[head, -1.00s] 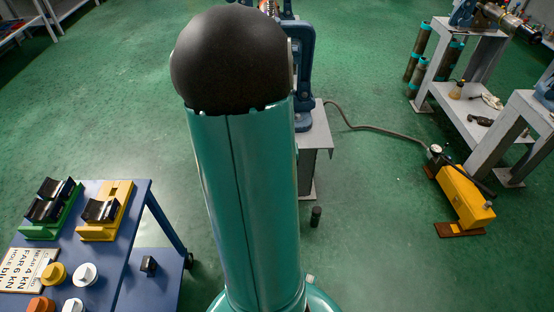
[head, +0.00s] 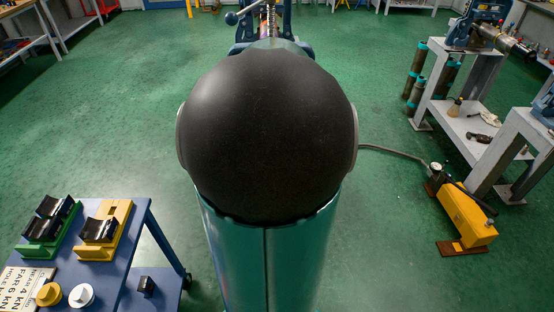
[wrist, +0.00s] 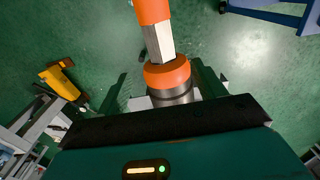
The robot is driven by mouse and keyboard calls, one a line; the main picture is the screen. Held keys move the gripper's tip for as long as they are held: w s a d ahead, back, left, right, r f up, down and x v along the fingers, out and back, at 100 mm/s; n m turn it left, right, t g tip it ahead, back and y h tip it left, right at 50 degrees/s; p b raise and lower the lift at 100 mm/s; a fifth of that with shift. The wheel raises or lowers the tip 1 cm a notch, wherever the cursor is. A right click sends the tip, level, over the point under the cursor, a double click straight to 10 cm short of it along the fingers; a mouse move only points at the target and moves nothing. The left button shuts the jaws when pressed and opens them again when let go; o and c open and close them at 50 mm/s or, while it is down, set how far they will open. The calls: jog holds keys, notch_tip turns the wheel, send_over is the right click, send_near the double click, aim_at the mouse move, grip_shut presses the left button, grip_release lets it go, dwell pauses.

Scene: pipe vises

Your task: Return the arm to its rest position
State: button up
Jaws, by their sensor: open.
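My arm rises in the middle of the head view, with its teal link (head: 265,255) and large black joint (head: 268,130) towards the camera. It hides my gripper there. In the wrist view my gripper (wrist: 160,76) is open, with its dark green fingers apart. An orange and silver part (wrist: 160,42) with an orange collar (wrist: 167,73) shows between and beyond the fingers. I cannot tell whether anything touches it. A blue vise (head: 236,20) shows partly behind my arm at the top of the head view.
A blue table (head: 128,245) with black-topped blocks and knobs stands at left. Grey stands (head: 472,70) with pipes and tools are at right. A yellow pump (head: 466,215) with a hose (head: 395,152) sits on the floor. Green floor is open at left.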

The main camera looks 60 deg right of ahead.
dwell(0.3)
jog(key=w+a+r+n+t, duration=0.1)
jog(key=w+a+r+n, duration=0.2)
jog(key=w+a, duration=0.4)
jog(key=w+a+r+n+t, duration=0.25)
jog(key=w+a, duration=0.25)
jog(key=a, duration=0.5)
jog(key=s+a+r+n+t, duration=0.1)
jog(key=a+n, duration=0.6)
jog(key=a, duration=1.2)
notch_tip(320, 180, up, 2)
jog(key=shift+s+a+r+t, duration=0.2)
jog(key=shift+a+t, duration=0.2)
jog(key=shift+t, duration=0.15)
jog(key=c, duration=0.7)
jog(key=shift+d, duration=0.15)
